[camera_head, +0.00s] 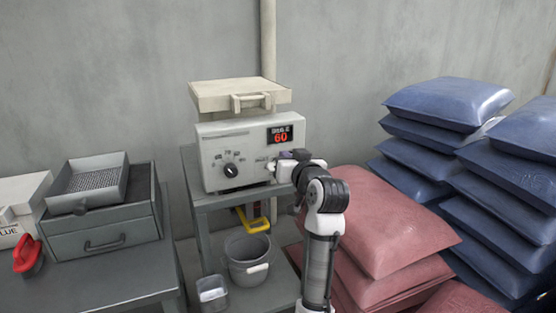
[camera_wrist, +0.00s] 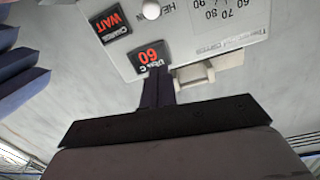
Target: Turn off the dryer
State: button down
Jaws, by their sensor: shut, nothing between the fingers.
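The dryer is a cream box (camera_head: 222,143) on a grey stand, with a hinged-looking lid raised above it. Its front has a black dial (camera_head: 230,170) and a lit red display (camera_head: 280,134) reading 60. In the wrist view the dryer front (camera_wrist: 190,50) appears upside down, with the red 60 display (camera_wrist: 151,56), a second red display (camera_wrist: 112,22) reading WAIT, and a white round knob (camera_wrist: 151,10). My gripper (camera_head: 290,155) is shut and empty at the right side of the panel, hiding part of it. Its fingertips (camera_wrist: 158,72) overlap the 60 display's edge; contact cannot be told.
Red sacks (camera_head: 385,225) lie right of the stand, with blue sacks (camera_head: 448,103) stacked behind. A bucket (camera_head: 247,260) and a clear cup (camera_head: 212,293) sit on the lower shelf. A grey drawer unit (camera_head: 105,237) and a red-handled item (camera_head: 28,257) are on the left table.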

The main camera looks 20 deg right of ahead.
aim_at(270, 141)
jog(key=w+p, duration=0.3)
jog(key=w, duration=0.7)
jog(key=shift+f, duration=0.15)
jog(key=f, duration=0.1)
jog(key=s+f, duration=0.1)
jog(key=f+p, duration=0.1)
jog(key=shift+s+a, duration=0.15)
jog(key=shift+s, duration=0.15)
jog(key=shift+s+a+f, duration=0.1)
jog(key=shift+s+f, duration=0.1)
jog(key=shift+f, duration=0.3)
jog(key=shift+f, duration=0.1)
jog(key=shift+s+f+t+b, duration=0.15)
jog(key=shift+t+b, duration=0.15)
jog(key=shift+b, duration=0.55)
